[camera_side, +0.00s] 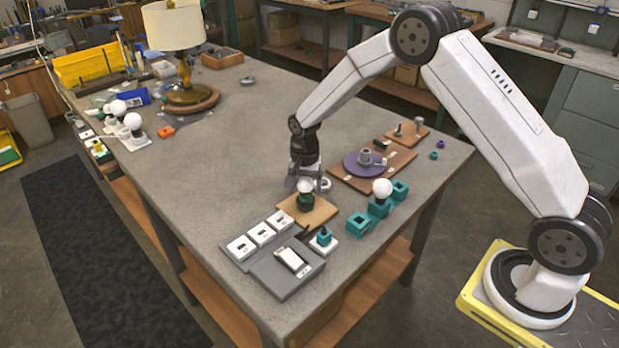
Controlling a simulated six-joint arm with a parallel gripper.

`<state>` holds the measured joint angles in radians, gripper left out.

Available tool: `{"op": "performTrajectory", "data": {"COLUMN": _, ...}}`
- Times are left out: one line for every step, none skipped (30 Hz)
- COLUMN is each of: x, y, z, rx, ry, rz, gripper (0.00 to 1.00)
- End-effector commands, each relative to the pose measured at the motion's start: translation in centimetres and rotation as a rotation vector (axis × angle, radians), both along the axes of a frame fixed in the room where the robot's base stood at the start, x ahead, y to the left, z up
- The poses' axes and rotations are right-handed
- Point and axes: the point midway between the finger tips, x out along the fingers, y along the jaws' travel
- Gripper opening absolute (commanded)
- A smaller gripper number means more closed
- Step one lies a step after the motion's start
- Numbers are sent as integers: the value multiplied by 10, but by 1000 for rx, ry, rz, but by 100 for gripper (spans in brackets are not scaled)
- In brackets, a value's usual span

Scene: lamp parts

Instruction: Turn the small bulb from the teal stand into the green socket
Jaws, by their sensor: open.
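A white round bulb (305,186) stands upright in the dark green socket (306,202), which sits on a square wooden board (322,216). How deep the bulb sits in the socket is too small to tell. My gripper (310,181) points down at this bulb, with its jaws open at or just above the bulb's top; contact cannot be told. The teal stand is a row of blocks: the middle block (379,208) carries another white bulb (382,188). The front block (357,223) and the back block (400,188) carry no bulb.
A grey tray (285,283) with white switch-like parts lies in front, beside a small teal piece on a white base (323,240). Behind is a wooden board with a purple disc (364,164). A lamp (175,30) and more bulbs stand far left. The table's left middle is clear.

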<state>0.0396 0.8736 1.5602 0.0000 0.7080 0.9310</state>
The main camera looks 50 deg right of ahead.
Motion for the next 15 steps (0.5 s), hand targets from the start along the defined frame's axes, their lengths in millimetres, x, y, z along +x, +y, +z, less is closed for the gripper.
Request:
{"op": "performTrajectory", "data": {"x": 0, "y": 0, "z": 0, "rx": 0, "ry": 0, "rz": 36, "gripper": 84}}
{"op": "performTrajectory", "data": {"x": 0, "y": 0, "z": 0, "rx": 0, "ry": 0, "rz": 60, "gripper": 84}}
{"op": "performTrajectory", "data": {"x": 0, "y": 0, "z": 0, "rx": 0, "ry": 0, "rz": 91, "gripper": 84}}
{"op": "performTrajectory", "data": {"x": 0, "y": 0, "z": 0, "rx": 0, "ry": 0, "rz": 115, "gripper": 84}}
{"op": "performTrajectory", "data": {"x": 0, "y": 0, "z": 0, "rx": 0, "ry": 0, "rz": 140, "gripper": 84}}
{"op": "performTrajectory", "data": {"x": 0, "y": 0, "z": 0, "rx": 0, "ry": 0, "rz": 171, "gripper": 84}}
{"op": "performTrajectory", "data": {"x": 0, "y": 0, "z": 0, "rx": 0, "ry": 0, "rz": 195, "gripper": 84}}
{"op": "performTrajectory", "data": {"x": 0, "y": 0, "z": 0, "rx": 0, "ry": 0, "rz": 218, "gripper": 84}}
{"op": "performTrajectory", "data": {"x": 0, "y": 0, "z": 0, "rx": 0, "ry": 0, "rz": 248, "gripper": 84}}
{"op": "performTrajectory", "data": {"x": 0, "y": 0, "z": 0, "rx": 0, "ry": 0, "rz": 269, "gripper": 84}}
{"op": "performTrajectory", "data": {"x": 0, "y": 0, "z": 0, "rx": 0, "ry": 0, "rz": 289, "gripper": 84}}
{"op": "performTrajectory", "data": {"x": 0, "y": 0, "z": 0, "rx": 0, "ry": 0, "rz": 310, "gripper": 84}}
{"op": "performTrajectory", "data": {"x": 0, "y": 0, "z": 0, "rx": 0, "ry": 0, "rz": 324, "gripper": 84}}
{"op": "performTrajectory", "data": {"x": 0, "y": 0, "z": 0, "rx": 0, "ry": 0, "rz": 334, "gripper": 84}}
{"op": "performTrajectory", "data": {"x": 0, "y": 0, "z": 0, "rx": 0, "ry": 0, "rz": 345, "gripper": 84}}
